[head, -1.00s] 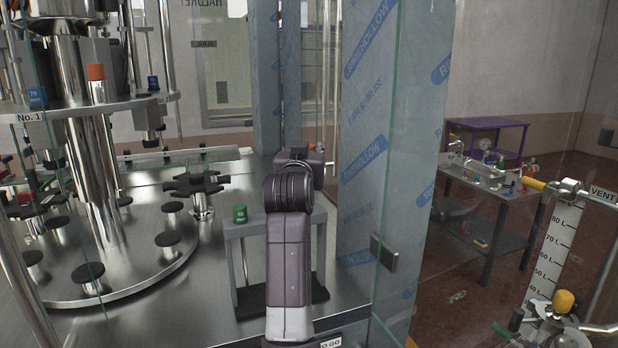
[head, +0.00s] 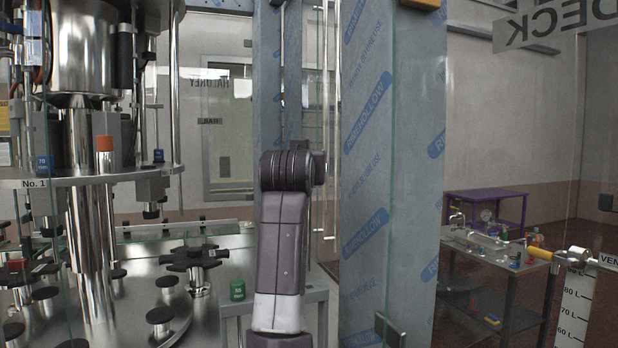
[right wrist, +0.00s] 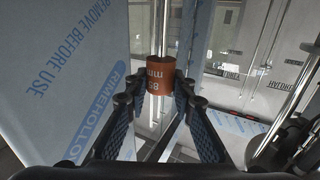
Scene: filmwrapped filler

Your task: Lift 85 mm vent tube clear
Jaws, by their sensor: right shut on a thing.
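In the right wrist view, my right gripper (right wrist: 160,85) is shut on an orange collar marked 85 mm, the vent tube (right wrist: 158,79). The marking appears upside down. A thin bright metal rod runs up from the collar in the picture. The collar sits between the two fingertips; whether its lower end touches anything cannot be told. In the head view, my arm stands in the middle and its gripper is hidden. My left gripper is in neither view.
A film-wrapped pillar (head: 385,200) and clear glass stand right of my arm. A filler carousel (head: 180,300) with black pads is at left, with an orange-topped post (head: 104,145). A green block (head: 237,290) sits on a small grey stand (head: 316,297).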

